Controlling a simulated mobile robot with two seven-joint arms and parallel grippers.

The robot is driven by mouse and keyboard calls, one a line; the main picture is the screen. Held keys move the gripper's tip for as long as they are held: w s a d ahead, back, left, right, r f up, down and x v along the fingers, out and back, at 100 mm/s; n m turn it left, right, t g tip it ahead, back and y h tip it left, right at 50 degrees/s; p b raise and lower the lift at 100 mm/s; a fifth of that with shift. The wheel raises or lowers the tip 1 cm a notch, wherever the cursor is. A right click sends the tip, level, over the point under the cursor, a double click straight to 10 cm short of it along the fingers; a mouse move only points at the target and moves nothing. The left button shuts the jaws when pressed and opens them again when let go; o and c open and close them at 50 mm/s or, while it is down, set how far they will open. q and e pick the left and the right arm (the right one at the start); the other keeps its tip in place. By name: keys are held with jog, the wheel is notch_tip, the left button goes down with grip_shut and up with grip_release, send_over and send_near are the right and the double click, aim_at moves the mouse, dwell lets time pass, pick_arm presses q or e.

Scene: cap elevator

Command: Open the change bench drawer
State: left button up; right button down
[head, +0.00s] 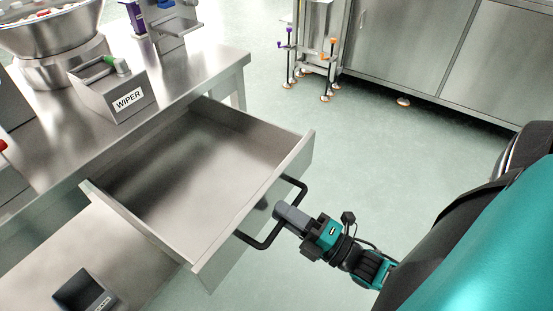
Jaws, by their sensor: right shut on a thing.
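The change bench drawer (190,180) is pulled well out from under the steel bench top (175,98). Its inside is empty. A black bar handle (271,238) runs along its front panel (262,205). My right gripper (282,212) comes in from the right and is shut on the handle near its middle. The fingertips partly hide the bar there. My left gripper is not in view.
A metal box labelled WIPER (118,97) and a steel bowl (50,35) stand on the bench top. A dark open box (85,290) sits on a lower surface at bottom left. Steel cabinets (440,50) stand at the back. The green floor (390,150) right of the drawer is clear.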

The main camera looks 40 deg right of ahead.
dwell(0.3)
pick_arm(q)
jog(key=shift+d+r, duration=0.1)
pick_arm(e)
jog(key=c, duration=1.2)
grip_release()
pick_arm(q)
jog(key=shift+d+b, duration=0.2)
jog(key=shift+b, duration=0.25)
pick_arm(e)
jog(key=v, duration=1.3)
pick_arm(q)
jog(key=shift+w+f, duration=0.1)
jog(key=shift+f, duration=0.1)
